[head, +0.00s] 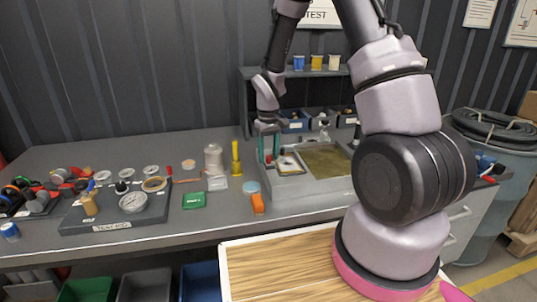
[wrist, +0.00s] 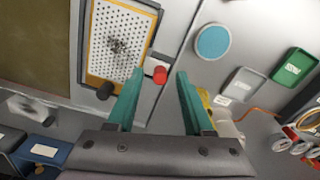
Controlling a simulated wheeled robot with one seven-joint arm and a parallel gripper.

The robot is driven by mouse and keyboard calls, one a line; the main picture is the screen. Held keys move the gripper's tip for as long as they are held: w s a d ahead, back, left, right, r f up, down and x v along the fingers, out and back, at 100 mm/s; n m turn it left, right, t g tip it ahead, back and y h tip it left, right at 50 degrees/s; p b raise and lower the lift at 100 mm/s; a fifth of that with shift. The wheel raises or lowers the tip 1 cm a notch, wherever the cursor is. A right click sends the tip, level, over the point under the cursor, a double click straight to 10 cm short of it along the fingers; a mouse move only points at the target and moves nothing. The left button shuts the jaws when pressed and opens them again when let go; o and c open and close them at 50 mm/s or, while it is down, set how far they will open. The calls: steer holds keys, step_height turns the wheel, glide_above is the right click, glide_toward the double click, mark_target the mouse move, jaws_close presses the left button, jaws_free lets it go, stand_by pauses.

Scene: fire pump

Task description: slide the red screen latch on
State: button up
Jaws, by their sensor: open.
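The red screen latch (wrist: 160,75) shows in the wrist view as a small round red knob beside the frame of the perforated screen (wrist: 118,45). The screen has a yellow frame and dark debris on its white mesh. My gripper (wrist: 160,72) is open, with one teal finger on each side of the knob in the picture. Nothing is held, and I cannot tell whether a finger touches the knob. In the head view my gripper (head: 268,149) points down at the left end of the grey sink unit, by the screen (head: 289,166). I cannot make out the latch there.
A dark knob (wrist: 105,91) sits at the screen's corner. An olive basin (head: 325,160) lies beside the screen. Blue bins (head: 293,122) stand behind.

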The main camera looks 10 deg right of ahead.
jaws_close()
stand_by(1.4)
